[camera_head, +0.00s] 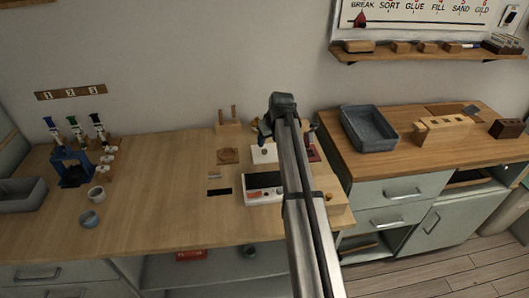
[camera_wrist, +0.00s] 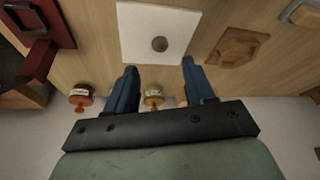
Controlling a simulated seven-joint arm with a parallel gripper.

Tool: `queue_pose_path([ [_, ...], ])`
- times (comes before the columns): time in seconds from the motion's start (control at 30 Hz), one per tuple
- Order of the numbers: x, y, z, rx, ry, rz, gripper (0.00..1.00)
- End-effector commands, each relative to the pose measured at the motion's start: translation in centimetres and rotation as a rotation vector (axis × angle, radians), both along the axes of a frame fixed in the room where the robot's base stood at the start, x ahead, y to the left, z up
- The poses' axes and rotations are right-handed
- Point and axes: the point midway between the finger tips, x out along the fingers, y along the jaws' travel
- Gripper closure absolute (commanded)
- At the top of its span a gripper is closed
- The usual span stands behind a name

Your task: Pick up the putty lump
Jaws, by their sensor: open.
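The putty lump appears as a small round grey-brown blob (camera_wrist: 160,44) near the middle of a white square tile (camera_wrist: 130,20) in the wrist view. The tile (camera_head: 260,158) also shows in the head view on the wooden bench, beside my arm. My gripper (camera_wrist: 160,66) is open, with its two blue fingers apart and nothing between the tips. In the wrist picture the lump lies just beyond the fingertips, between their lines. How high the fingers are above the tile I cannot tell.
A hexagonal wooden piece (camera_wrist: 237,47) lies on one side of the tile and a dark red stand (camera_wrist: 38,55) on the other. An orange-topped jar (camera_wrist: 81,97) and a yellow-topped jar (camera_wrist: 153,97) are near the fingers.

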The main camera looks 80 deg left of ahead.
Motion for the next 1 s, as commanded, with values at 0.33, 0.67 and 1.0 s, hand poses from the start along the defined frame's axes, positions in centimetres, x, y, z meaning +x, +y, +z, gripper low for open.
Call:
queue_pose_path([
  [0.33, -0.3, 0.7, -2.2, -0.001, 0.000, 0.000, 0.47],
  [0.67, -0.8, 1.9, -5.8, 0.000, -0.001, 0.000, 0.47],
  [1.0, -0.8, 1.9, -6.0, 0.000, -0.001, 0.000, 0.56],
])
